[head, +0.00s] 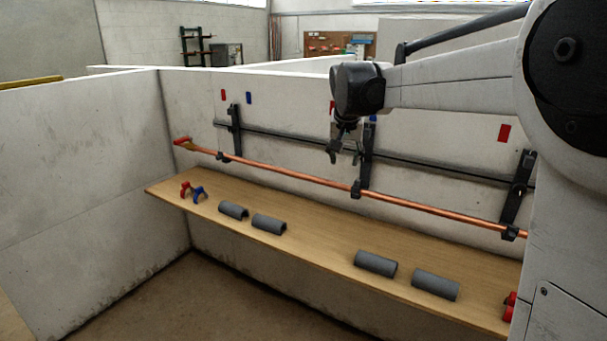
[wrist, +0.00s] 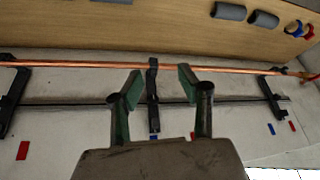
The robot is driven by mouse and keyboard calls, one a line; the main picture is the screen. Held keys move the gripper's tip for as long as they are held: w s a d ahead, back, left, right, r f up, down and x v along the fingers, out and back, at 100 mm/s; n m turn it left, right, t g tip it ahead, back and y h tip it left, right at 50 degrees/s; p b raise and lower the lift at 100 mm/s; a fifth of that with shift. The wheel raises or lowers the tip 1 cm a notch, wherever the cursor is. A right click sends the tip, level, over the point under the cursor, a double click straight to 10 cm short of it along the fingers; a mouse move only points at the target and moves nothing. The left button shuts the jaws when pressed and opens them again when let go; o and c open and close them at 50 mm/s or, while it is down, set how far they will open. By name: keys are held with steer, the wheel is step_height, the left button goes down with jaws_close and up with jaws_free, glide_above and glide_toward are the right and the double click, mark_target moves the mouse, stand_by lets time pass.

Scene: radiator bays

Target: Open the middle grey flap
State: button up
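The middle dark grey bracket (head: 367,150) stands upright on the white wall, with a clip (head: 356,188) at its lower end at the copper pipe (head: 290,173). The bracket also shows in the wrist view (wrist: 153,95), between my fingers in the picture. The flap is too small to tell apart from the clip, and whether it is open or shut is unclear. My gripper (head: 345,157) is open and empty, above the pipe and just left of the middle bracket in the head view. Its spread fingers show in the wrist view (wrist: 160,76).
Similar brackets stand left (head: 235,130) and right (head: 518,190), joined by a dark rail (head: 430,166). A wooden shelf (head: 320,255) below holds several grey half-tubes (head: 375,263), and a red clip (head: 186,188) and blue clip (head: 199,193). A side wall (head: 80,165) closes the left.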

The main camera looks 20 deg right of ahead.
steer(key=w+d+f+m+g+p, duration=0.1)
steer(key=w+d+p, duration=0.15)
steer(key=w, duration=0.45)
steer(key=w+d+f+m+p, duration=0.1)
steer(key=w+d, duration=0.3)
steer(key=w, duration=0.2)
steer(key=m+h+p, duration=0.1)
steer(key=m+p, duration=0.1)
glide_toward(357, 180)
steer(key=shift+g, duration=0.5)
steer(key=p+x, duration=0.1)
steer(key=x, duration=0.4)
steer(key=p+x, duration=0.1)
steer(key=x, duration=0.3)
steer(key=shift+w+d+f, duration=0.1)
steer(key=shift+w+f, duration=0.2)
steer(key=shift+w, duration=0.05)
jaws_close()
